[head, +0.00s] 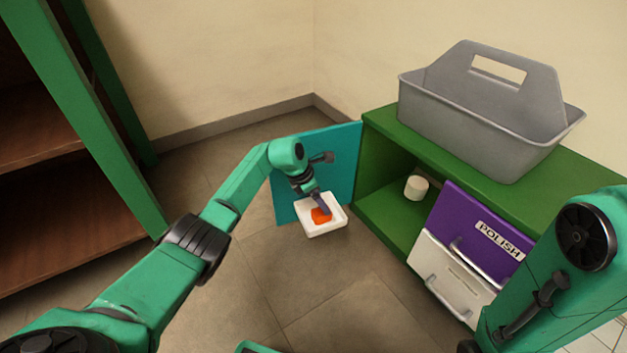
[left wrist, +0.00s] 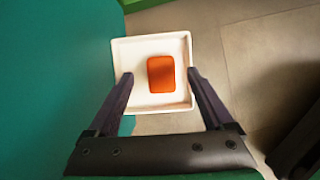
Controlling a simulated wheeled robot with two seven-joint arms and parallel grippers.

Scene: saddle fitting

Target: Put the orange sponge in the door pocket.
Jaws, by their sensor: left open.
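The orange sponge (head: 320,216) lies in the white door pocket (head: 334,228), which sits on the inner side of the open teal door (head: 343,165). In the left wrist view the sponge (left wrist: 161,74) lies flat on the floor of the pocket (left wrist: 124,52), clear of its walls. My left gripper (head: 322,207) is just above the pocket. In the left wrist view its two fingers (left wrist: 160,78) are spread apart on either side of the sponge, not touching it. My right arm shows at the right, but its gripper is out of view.
The green cabinet (head: 384,208) has an open compartment with a white roll-like object (head: 416,188). A grey caddy (head: 480,110) stands on top. A purple drawer front labelled POLISH (head: 478,233) and a white drawer (head: 450,275) are to the right. A brown shelf (head: 60,200) stands left.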

